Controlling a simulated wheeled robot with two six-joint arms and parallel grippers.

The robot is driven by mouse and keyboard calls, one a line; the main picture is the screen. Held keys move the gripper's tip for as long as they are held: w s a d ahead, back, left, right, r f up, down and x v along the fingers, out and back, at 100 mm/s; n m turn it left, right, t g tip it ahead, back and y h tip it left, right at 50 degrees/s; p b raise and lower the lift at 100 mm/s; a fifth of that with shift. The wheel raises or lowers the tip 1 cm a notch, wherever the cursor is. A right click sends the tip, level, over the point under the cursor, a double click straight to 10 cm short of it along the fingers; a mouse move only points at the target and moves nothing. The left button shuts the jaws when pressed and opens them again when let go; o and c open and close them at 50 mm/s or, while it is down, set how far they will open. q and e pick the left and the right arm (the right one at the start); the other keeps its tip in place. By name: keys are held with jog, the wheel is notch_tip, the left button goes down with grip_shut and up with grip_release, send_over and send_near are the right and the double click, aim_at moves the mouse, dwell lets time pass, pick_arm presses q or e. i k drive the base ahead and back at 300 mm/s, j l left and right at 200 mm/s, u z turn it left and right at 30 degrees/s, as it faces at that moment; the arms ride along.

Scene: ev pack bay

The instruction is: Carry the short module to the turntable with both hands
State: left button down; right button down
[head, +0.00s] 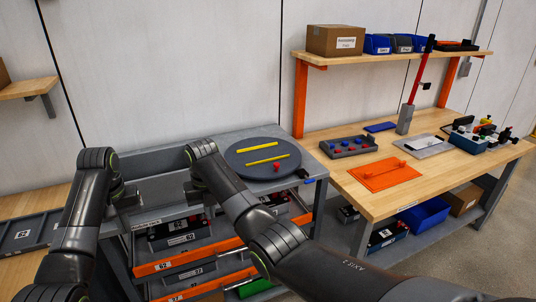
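The turntable (240,163) is a dark round disc with two yellow strips and a red knob, on a grey bench; nothing large sits on it. My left gripper (124,200) hangs at the left of the bench, and my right gripper (195,194) is just right of it, left of the turntable. The grippers point down with a gap between them; their fingertips are too small and dark to read. Dark modules (168,234) with white labels sit in the orange-fronted rack below the grippers. I cannot tell which is the short module, and I see none held clearly.
A wooden workbench (340,205) at the right holds an orange plate (384,174), a dark tray (349,146) and a red-handled post tool (407,117). A shelf above carries a cardboard box (336,40) and blue bins. A dark tray (30,234) lies at far left.

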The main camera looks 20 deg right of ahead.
aim_at(263, 154)
jog(key=i+l, duration=0.1)
jog(key=l, duration=0.6)
jog(key=i+l, duration=0.1)
jog(key=l, duration=1.3)
jog(key=i, duration=0.05)
